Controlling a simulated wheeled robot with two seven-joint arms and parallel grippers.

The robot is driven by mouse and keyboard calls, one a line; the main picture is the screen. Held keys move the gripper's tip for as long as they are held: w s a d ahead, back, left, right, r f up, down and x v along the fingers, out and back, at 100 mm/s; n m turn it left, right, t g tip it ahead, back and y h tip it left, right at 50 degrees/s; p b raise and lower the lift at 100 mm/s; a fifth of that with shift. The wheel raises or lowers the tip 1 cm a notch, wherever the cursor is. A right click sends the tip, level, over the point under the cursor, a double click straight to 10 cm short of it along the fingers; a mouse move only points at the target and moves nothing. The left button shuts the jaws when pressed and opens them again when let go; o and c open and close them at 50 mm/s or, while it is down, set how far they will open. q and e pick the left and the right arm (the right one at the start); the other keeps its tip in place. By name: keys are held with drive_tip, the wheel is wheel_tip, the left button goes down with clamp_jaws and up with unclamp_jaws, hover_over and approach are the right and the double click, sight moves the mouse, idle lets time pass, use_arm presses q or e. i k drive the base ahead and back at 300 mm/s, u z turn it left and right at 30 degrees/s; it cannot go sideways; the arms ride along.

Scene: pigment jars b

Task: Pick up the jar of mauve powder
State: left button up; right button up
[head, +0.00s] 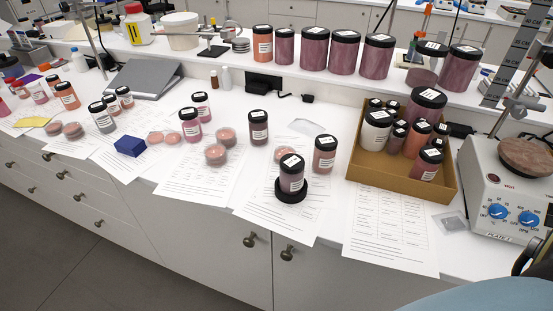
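Several black-lidded jars of pinkish to purple powder stand on the white bench; their labels are too small to read. A dusky purple jar (291,174) stands upright on a round black base (291,191) at the front middle. A red-brown jar (324,155) is to its right, and a dark reddish jar (258,128) is behind it. Large plum jars (345,53) line the back shelf. More jars, including a purple one (427,163), stand in the cardboard box. I cannot tell for sure which jar is the mauve one. Neither gripper is in view.
The cardboard box (399,199) stands right of the middle, beside a white hotplate (492,202). Printed sheets (393,235) cover much of the bench front. Round pink dishes (216,155), a blue block (130,146) and a grey folder (143,77) lie to the left.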

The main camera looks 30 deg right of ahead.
sight(289, 184)
drive_tip(key=z, duration=0.15)
drive_tip(key=k, duration=0.95)
drive_tip(key=u, duration=1.05)
drive_tip(key=i, duration=0.8)
drive_tip(key=z, duration=0.85)
drive_tip(key=i, duration=0.6)
drive_tip(key=z, duration=0.65)
